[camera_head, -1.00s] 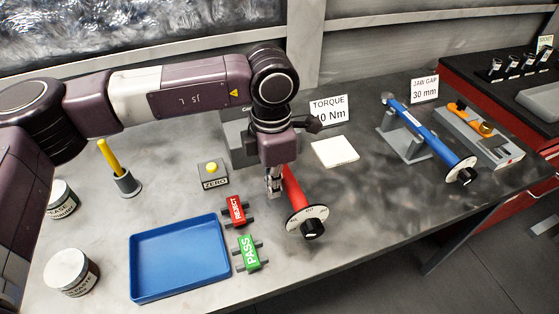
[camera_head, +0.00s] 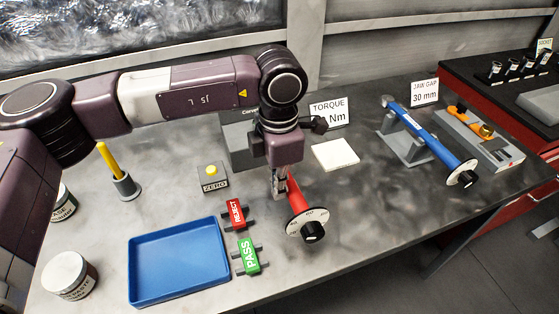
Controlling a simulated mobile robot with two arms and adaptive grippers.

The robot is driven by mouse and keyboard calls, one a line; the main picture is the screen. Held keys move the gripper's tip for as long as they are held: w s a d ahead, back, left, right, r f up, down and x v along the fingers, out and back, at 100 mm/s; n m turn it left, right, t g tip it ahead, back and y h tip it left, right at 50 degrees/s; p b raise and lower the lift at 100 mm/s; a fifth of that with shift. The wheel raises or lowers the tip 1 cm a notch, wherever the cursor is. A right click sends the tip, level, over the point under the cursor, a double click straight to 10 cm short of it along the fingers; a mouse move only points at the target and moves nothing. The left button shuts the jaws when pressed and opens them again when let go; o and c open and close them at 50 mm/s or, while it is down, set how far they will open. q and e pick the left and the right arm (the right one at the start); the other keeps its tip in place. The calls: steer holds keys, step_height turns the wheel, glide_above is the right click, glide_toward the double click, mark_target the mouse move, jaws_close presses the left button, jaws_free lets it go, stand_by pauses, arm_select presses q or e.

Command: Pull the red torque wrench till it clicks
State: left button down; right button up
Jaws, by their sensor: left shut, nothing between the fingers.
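The red torque wrench (camera_head: 297,196) points toward the front of the table, with a white dial and black knob (camera_head: 310,229) at its near end. Its far end is hidden behind my left arm. My left gripper (camera_head: 280,194) points down right beside the left side of the red handle. Its fingers are shut with nothing between them; whether they touch the handle I cannot tell. A "TORQUE" sign (camera_head: 329,112) stands behind, its number partly hidden by my arm. My right gripper is out of view.
A blue tray (camera_head: 135,262), a red REJECT block (camera_head: 235,212) and a green PASS block (camera_head: 248,254) lie in front and left. A ZERO button box (camera_head: 212,178) stands behind them. A blue wrench (camera_head: 425,133) rests on a stand at right. A white pad (camera_head: 335,154) lies between.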

mark_target(293, 185)
arm_select(q)
steer(key=shift+w+d+b, duration=0.25)
steer(key=shift+w+d, duration=0.05)
steer(key=shift+d, duration=0.55)
steer(key=shift+w+d+b, duration=0.25)
steer(key=shift+w+d, duration=0.05)
steer(key=shift+d, duration=0.55)
stand_by(0.9)
steer(key=shift+a, duration=0.1)
steer(key=shift+s+a+b, duration=0.25)
steer(key=shift+a+b, duration=0.05)
steer(key=shift+a, duration=0.4)
steer(key=shift+s+a+b, duration=0.3)
steer(key=shift+a, duration=0.45)
steer(key=shift+s+a+b, duration=0.25)
steer(key=shift+a+b, duration=0.05)
steer(key=shift+a, duration=0.4)
step_height(293, 185, up, 9)
steer(key=p, duration=0.3)
steer(key=shift+p, duration=0.3)
